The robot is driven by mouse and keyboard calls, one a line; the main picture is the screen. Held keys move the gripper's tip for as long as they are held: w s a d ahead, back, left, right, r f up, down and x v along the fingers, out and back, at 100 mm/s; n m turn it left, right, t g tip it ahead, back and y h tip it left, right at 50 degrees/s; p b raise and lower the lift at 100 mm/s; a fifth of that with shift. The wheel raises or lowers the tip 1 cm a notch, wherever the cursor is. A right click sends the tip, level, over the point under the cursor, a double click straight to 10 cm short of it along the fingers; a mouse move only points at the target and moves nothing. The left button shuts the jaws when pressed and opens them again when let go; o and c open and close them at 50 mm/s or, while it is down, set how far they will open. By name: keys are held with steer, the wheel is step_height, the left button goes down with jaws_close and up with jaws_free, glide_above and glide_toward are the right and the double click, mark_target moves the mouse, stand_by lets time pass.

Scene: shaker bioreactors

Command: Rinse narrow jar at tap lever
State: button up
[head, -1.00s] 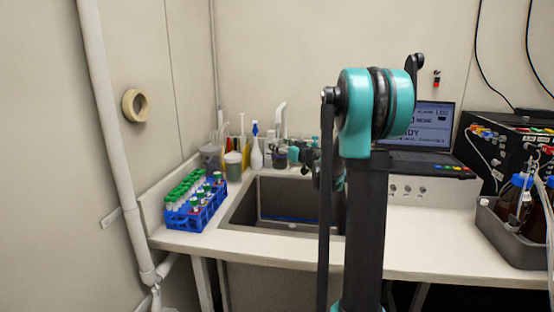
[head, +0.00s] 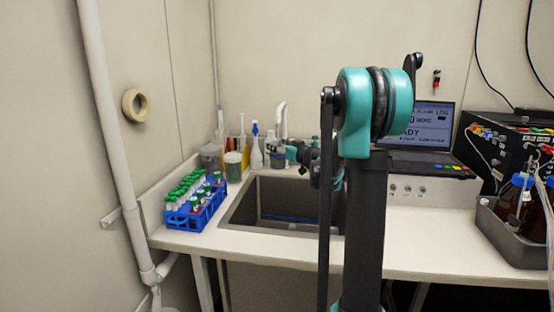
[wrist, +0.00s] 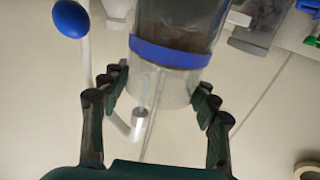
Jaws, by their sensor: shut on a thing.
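The narrow jar (wrist: 170,70) is a clear glass cylinder with a blue band and dark contents at one end. In the wrist view it sits between the fingers of my gripper (wrist: 160,85), which is shut on it. In the head view my gripper (head: 290,153) is small and partly hidden by my own arm, behind the sink. A blue ball knob (wrist: 70,18) on a white rod is left of the jar in the wrist view, apart from it; it looks like the tap lever. A white bent tube (wrist: 122,126) passes by the jar's clear end. The white tap spout (head: 281,117) rises behind the sink.
The sink (head: 268,222) is open in the counter. A blue rack (head: 196,217) of green-capped tubes stands left of it. Bottles (head: 255,155) crowd the back left. A laptop (head: 430,130) and a grey tray (head: 503,238) with brown bottles stand right.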

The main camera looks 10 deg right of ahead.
steer(key=shift+d, duration=0.4)
steer(key=shift+s, duration=0.2)
steer(key=s+a, duration=0.1)
steer(key=s, duration=0.6)
steer(key=shift+s, duration=0.35)
steer(key=shift+a, duration=0.1)
stand_by(1.2)
steer(key=s+r, duration=0.4)
steer(key=s, duration=0.1)
steer(key=shift+a, duration=0.35)
